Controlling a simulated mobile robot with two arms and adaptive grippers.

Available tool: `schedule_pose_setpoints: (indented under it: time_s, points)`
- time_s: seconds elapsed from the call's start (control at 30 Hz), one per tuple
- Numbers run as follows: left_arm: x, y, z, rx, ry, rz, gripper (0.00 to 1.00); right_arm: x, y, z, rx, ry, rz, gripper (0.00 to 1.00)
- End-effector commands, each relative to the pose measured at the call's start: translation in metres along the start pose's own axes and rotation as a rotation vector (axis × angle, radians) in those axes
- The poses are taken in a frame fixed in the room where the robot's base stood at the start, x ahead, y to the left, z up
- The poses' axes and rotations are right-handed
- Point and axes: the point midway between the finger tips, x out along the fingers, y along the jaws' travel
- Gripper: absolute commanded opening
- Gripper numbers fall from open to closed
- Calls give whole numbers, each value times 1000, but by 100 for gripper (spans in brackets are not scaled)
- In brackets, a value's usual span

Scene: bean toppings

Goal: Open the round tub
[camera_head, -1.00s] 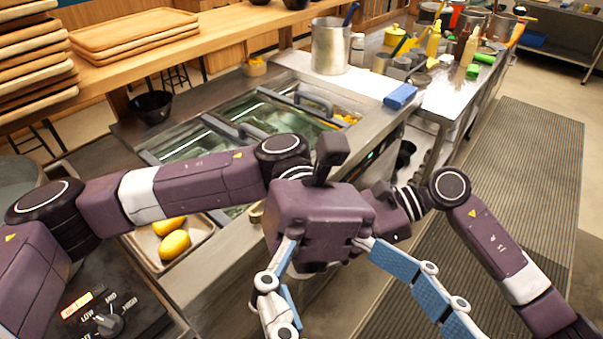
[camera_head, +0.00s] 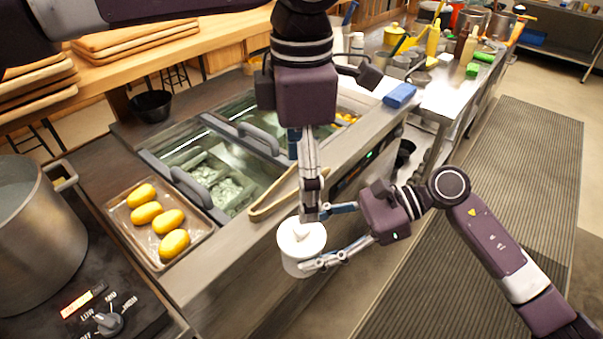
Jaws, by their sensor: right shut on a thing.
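The round tub (camera_head: 293,264) is white and squat, with a lid with a small raised knob (camera_head: 302,231) on top. It is held upright in front of the counter edge. My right gripper (camera_head: 327,236) comes in from the right and is shut on the tub, one finger on the far side and one on the near side. My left gripper (camera_head: 310,212) points straight down from above, its fingertips just over or at the knob. I see its fingers edge-on, so I cannot tell their gap or whether they touch the knob. The lid looks seated on the tub.
Wooden tongs (camera_head: 273,196) lie on the counter edge behind the tub. A tray (camera_head: 119,220) with several yellow oval pieces and a large steel pot (camera_head: 35,240) stand left. Glass-lidded bins (camera_head: 222,182) lie behind. The floor mat (camera_head: 520,190) at right is clear.

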Motion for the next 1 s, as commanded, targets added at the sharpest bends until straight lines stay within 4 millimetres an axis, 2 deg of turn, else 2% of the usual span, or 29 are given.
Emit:
schedule_pose_setpoints:
  time_s: [0.17, 0.5, 0.63, 0.8, 1.0]
  points:
    - [15, 3, -1, -10, 6, 11, 83, 0, 0, 1, -1, -2, -1, 11]
    - [80, 2, -1, -7, 4, 6, 83, 0, 0, 1, -1, -2, -1, 11]
    - [99, 2, -1, -6, 4, 8, 83, 0, 0, 1, -1, -2, -1, 11]
    - [114, 3, -1, -7, 2, 8, 83, 0, 0, 1, -1, -2, -1, 11]
    - [118, 3, -1, -7, 2, 9, 83, 0, 0, 1, -1, -2, -1, 11]
